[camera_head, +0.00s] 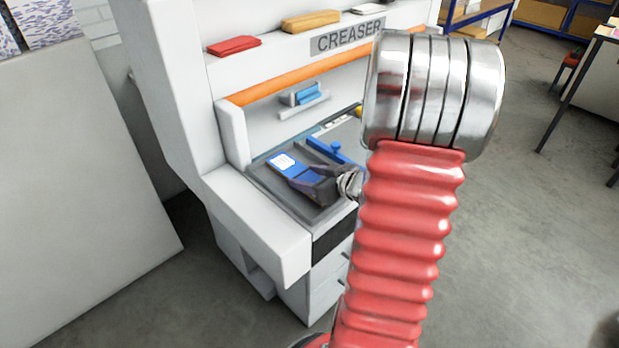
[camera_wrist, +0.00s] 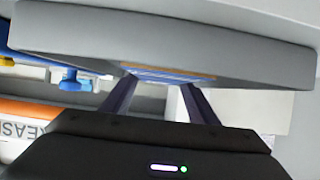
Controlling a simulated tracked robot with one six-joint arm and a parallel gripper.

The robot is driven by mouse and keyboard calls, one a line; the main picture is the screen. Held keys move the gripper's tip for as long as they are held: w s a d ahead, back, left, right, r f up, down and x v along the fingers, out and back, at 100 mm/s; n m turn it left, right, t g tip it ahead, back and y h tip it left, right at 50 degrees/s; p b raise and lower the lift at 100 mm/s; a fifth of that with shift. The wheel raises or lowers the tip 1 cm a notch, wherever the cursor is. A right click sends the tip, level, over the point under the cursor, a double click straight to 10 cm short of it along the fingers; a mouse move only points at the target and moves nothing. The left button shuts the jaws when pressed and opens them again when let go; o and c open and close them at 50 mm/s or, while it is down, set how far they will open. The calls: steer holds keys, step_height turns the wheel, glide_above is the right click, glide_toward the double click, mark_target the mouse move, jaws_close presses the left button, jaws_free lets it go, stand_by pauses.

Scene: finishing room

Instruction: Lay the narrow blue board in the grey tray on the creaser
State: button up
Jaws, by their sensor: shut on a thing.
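The narrow blue board (camera_head: 293,174), with a white label on its far end, is over the grey tray (camera_head: 257,182) on the creaser (camera_head: 266,232). My gripper (camera_head: 312,187) is shut on the board's near end. In the wrist view, a strip of the blue board (camera_wrist: 168,73) with a tan edge shows between the fingertips (camera_wrist: 158,84). The grey tray (camera_wrist: 255,62) fills the upper part there and most of the board is hidden. I cannot tell whether the board touches the tray floor.
A blue bar with a knob (camera_head: 336,147) lies along the tray's far side. A small blue block on a bracket (camera_head: 308,94) is on the back panel. Red (camera_head: 234,45) and yellow (camera_head: 311,21) pieces lie on the top ledge. My arm hides the creaser's right side.

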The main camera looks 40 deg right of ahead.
steer(key=shift+f, duration=0.35)
steer(key=shift+f, duration=0.25)
steer(key=o, duration=1)
steer(key=shift+f, duration=0.15)
steer(key=shift+o, duration=0.7)
steer(key=shift+s+a+f, duration=0.1)
steer(key=shift+a, duration=0.1)
steer(key=shift+s+r, duration=0.1)
steer(key=shift+r, duration=0.2)
steer(key=v, duration=1.2)
steer(key=shift+d+r, duration=0.2)
steer(key=shift+w, duration=0.25)
